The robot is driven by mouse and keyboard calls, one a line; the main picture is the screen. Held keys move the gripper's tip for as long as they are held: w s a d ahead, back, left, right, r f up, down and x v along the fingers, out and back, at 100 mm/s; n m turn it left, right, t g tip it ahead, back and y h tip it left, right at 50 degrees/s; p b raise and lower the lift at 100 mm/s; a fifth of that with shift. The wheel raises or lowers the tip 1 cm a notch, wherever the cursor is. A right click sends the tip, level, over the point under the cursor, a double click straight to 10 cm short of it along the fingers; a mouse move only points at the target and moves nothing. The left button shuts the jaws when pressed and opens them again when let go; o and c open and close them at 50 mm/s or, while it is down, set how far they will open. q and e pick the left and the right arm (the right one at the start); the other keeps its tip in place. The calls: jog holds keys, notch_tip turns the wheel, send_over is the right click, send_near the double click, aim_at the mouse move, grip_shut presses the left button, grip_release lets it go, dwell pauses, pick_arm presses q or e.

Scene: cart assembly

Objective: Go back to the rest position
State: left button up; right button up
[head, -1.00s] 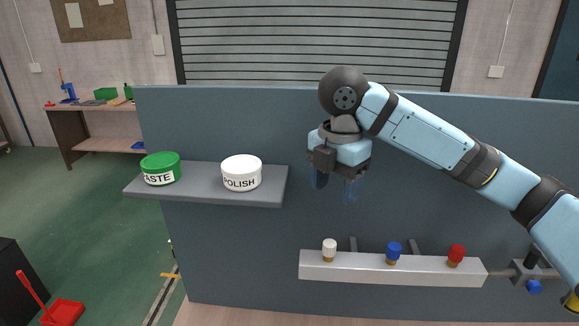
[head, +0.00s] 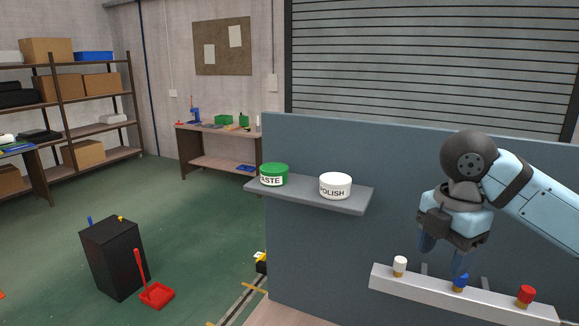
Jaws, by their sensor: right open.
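My right gripper (head: 441,254) is open and empty, pointing down in front of the grey-blue panel (head: 330,255). Its fingers hang just above the white rail, near the blue-topped knob in the picture. My right arm comes in from the right edge. My left gripper does not show. A green tin (head: 274,175) and a white tin (head: 335,186) marked POLISH stand on the grey shelf (head: 352,206), left of the gripper and apart from it. The green tin's label is partly cut off from view.
A white rail (head: 413,290) on the panel bears a white knob (head: 400,266), a blue knob (head: 460,281) and a red knob (head: 526,295). A black bin (head: 113,258) and a red dustpan (head: 156,294) stand on the open green floor at left. A workbench (head: 217,134) is behind.

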jog(key=a+f+m+t+y, duration=0.4)
jog(key=a+f, duration=0.3)
jog(key=f, duration=0.6)
jog(key=a+f+m+t+y, duration=0.1)
jog(key=a+f+m+y, duration=0.35)
jog(key=f, duration=0.95)
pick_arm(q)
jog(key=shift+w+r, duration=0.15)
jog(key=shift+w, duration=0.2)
pick_arm(e)
jog(key=s+d+f+m+t+h, duration=0.2)
jog(key=s+f+m, duration=0.3)
jog(key=s+f, duration=0.4)
jog(key=s+d+f+m+t+h, duration=0.3)
jog(key=s+f+m, duration=0.3)
jog(key=s+f, duration=0.3)
jog(key=shift+s+d+f+t+h, duration=0.3)
jog(key=shift+s+d+t, duration=0.2)
jog(key=shift+s+d, duration=0.4)
